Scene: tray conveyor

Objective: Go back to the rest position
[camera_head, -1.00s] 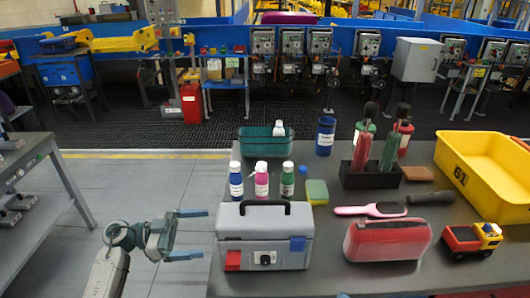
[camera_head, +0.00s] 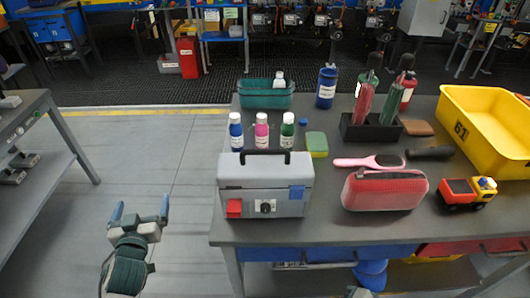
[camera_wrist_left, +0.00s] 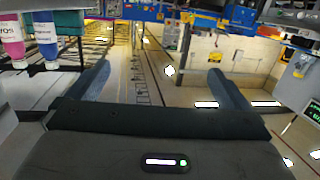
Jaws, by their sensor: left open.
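My left gripper (camera_head: 141,207) is open and empty over the floor, left of the table, its two blue-grey fingers pointing away from me. The left wrist view also shows the open left gripper (camera_wrist_left: 160,85) with nothing between its fingers. A small part of what may be my right arm shows at the bottom edge of the head view; its gripper is not in view.
The table (camera_head: 330,232) holds a grey toolbox (camera_head: 264,183) near its left edge, several bottles, a red case (camera_head: 385,190), a toy truck (camera_head: 468,191) and a yellow bin (camera_head: 490,135). A grey bench (camera_head: 30,118) stands at left. The floor between is clear.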

